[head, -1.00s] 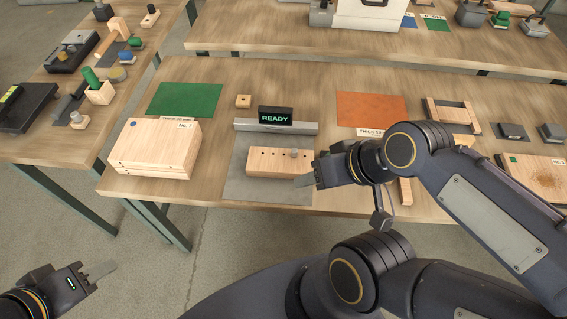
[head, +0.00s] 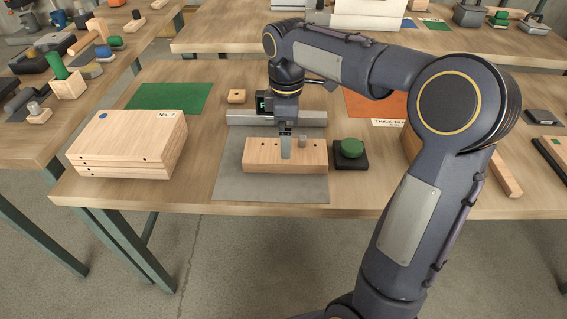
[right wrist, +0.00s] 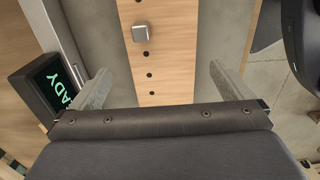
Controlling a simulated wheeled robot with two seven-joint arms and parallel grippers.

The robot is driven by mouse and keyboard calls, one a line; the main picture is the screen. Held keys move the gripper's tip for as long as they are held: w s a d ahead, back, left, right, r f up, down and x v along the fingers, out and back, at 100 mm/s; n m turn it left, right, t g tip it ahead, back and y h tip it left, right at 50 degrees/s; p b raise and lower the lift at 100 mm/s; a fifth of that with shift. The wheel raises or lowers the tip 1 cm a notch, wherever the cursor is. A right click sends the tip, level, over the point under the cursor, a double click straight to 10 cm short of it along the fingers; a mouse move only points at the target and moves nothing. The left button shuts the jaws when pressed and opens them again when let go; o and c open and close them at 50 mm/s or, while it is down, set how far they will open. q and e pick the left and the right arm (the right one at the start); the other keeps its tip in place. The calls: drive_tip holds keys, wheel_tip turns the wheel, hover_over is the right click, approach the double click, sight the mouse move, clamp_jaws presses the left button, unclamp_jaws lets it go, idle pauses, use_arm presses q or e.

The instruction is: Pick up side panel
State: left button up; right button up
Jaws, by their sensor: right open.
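A pale wooden panel (head: 258,156) with a row of holes lies on a grey mat (head: 300,191) in front of a metal fence (head: 240,118). A small grey block (right wrist: 141,33) sits on its top over the row of holes. My right gripper (head: 286,155) is above the middle of the panel, pointing down. In the right wrist view its two fingers (right wrist: 161,84) are apart, one on each side of the panel, with gaps between. My right gripper is open and empty. A stack of wooden boards (head: 125,140) labelled No. 7 is at the left. My left gripper is out of view.
A green button on a black base (head: 352,150) stands right of the panel. The READY display (right wrist: 50,83) is close by one finger in the wrist view. A green mat (head: 170,97) and a small wooden block (head: 236,96) lie behind. The table's front edge is near.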

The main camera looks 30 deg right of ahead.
wheel_tip(320, 180, down, 6)
drive_tip(key=shift+s+a+f+b, duration=0.1)
drive_tip(key=shift+a+f+b, duration=0.1)
drive_tip(key=shift+b, duration=0.65)
drive_tip(key=shift+c, duration=0.3)
drive_tip(key=shift+r, duration=0.1)
drive_tip(key=c, duration=1.1)
drive_tip(key=shift+o, duration=0.2)
